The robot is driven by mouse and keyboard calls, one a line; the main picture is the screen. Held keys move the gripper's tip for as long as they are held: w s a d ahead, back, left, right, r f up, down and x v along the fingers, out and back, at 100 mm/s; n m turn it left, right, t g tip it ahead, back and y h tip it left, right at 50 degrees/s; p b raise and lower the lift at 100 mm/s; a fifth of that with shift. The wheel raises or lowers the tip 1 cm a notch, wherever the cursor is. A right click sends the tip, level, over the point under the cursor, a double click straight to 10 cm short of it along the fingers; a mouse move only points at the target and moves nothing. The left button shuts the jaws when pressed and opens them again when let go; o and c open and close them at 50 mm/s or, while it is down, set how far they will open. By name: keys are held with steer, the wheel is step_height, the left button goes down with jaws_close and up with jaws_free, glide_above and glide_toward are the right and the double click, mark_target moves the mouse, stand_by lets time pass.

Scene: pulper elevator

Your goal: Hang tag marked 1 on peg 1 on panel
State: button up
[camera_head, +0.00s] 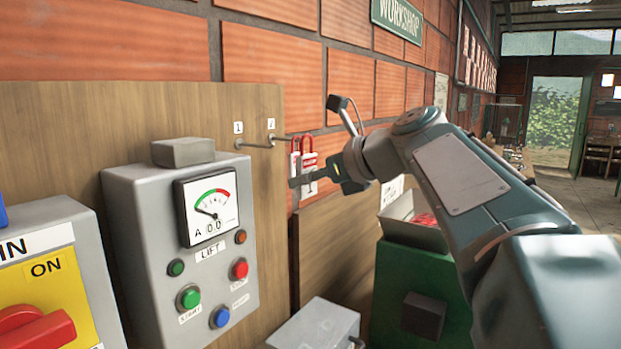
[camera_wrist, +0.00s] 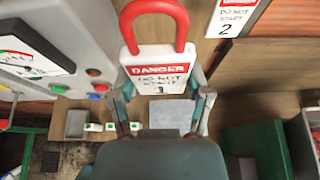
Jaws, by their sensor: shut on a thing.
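The tag (camera_wrist: 160,65) is white with a red DANGER band and a red shackle. My gripper (camera_wrist: 160,100) is shut on its lower part, and the tag stands upright, shackle up; its number is partly hidden. Another tag, marked 2 (camera_wrist: 232,18), shows at the upper right of the wrist view. In the head view two red-shackled tags overlap beside my gripper (camera_head: 301,182); I cannot tell surely which is held. Peg 1 (camera_head: 254,145) sticks out of the wooden panel (camera_head: 262,105) under label 1, bare. Peg 2 (camera_head: 282,138) is to its right, reaching toward the tags.
The grey LIFT control box (camera_head: 140,240) with meter and buttons stands left of and below the pegs. A yellow ON switch (camera_head: 45,295) is at far left. A green cabinet (camera_head: 400,280) and a grey box (camera_head: 315,325) are below. The space in front of peg 1 looks clear.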

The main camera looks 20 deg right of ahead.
steer(key=a+r+x, duration=0.1)
steer(key=x, duration=0.7)
steer(key=shift+w+r, duration=0.3)
stand_by(0.7)
steer(key=shift+a, duration=0.1)
stand_by(0.4)
steer(key=o, duration=1.1)
